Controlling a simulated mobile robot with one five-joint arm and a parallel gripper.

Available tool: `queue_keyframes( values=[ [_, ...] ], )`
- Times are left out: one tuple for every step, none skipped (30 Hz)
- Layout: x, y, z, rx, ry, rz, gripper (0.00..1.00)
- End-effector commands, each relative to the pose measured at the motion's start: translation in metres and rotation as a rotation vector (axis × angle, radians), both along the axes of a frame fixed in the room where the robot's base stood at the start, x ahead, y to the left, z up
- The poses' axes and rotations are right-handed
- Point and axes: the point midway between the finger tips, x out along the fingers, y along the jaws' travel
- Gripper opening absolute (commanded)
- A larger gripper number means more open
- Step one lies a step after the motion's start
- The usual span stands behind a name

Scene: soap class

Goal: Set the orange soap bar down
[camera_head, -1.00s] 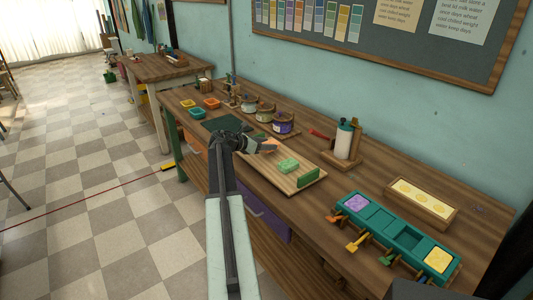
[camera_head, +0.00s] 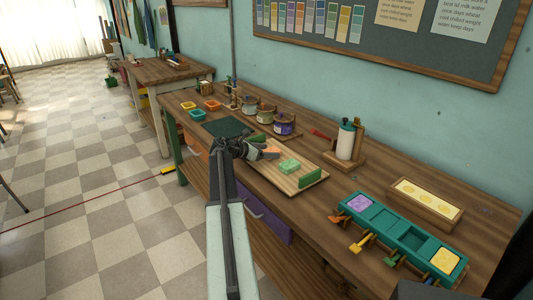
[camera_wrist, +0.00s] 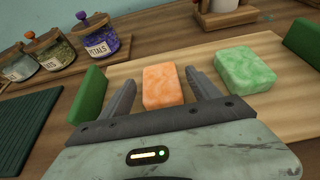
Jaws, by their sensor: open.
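The orange soap bar (camera_wrist: 163,86) lies flat on the light wooden board, between the two fingers of my gripper (camera_wrist: 160,92) in the wrist view. The fingers stand apart, with a visible gap on the bar's right side; on the left the gap is narrower. In the head view the orange bar (camera_head: 270,152) shows just beyond my gripper (camera_head: 262,152). The green soap bar (camera_wrist: 244,70) lies on the same board, to the right of the orange one. The board (camera_head: 292,186) has a green block at each end.
Green end blocks (camera_wrist: 88,95) and (camera_head: 310,177) flank the soaps. Labelled jars (camera_head: 284,124) stand behind, left of the bottle stand (camera_head: 346,142). A dark green mat (camera_head: 226,127) lies left of the board. A teal mould tray (camera_head: 393,234) sits at the right.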

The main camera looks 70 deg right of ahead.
Motion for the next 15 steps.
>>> queue_keyframes(
  values=[
    [0.002, 0.003, 0.006, 0.0, 0.0, 0.001, 0.71],
    [0.004, 0.007, 0.007, 0.0, 0.0, 0.001, 0.71],
    [0.007, 0.013, 0.011, 0.0, 0.0, 0.001, 0.71],
    [0.011, 0.019, 0.014, 0.0, 0.0, 0.002, 0.71],
    [0.015, 0.025, 0.018, 0.0, 0.001, 0.004, 0.71],
    [0.019, 0.033, 0.022, 0.001, 0.001, 0.003, 0.71],
    [0.023, 0.039, 0.026, 0.001, 0.001, 0.003, 0.71],
    [0.028, 0.045, 0.029, 0.0, 0.0, 0.003, 0.71],
    [0.032, 0.053, 0.033, 0.0, 0.0, 0.002, 0.71],
    [0.036, 0.059, 0.035, 0.0, 0.0, 0.001, 0.71],
    [0.04, 0.064, 0.038, 0.0, 0.0, 0.002, 0.71],
    [0.044, 0.07, 0.041, 0.0, 0.0, 0.002, 0.71],
    [0.046, 0.075, 0.043, 0.0, 0.0, 0.001, 0.71],
    [0.049, 0.079, 0.044, 0.0, 0.0, 0.001, 0.71],
    [0.052, 0.083, 0.046, 0.0, 0.0, 0.001, 0.71]
  ],
)
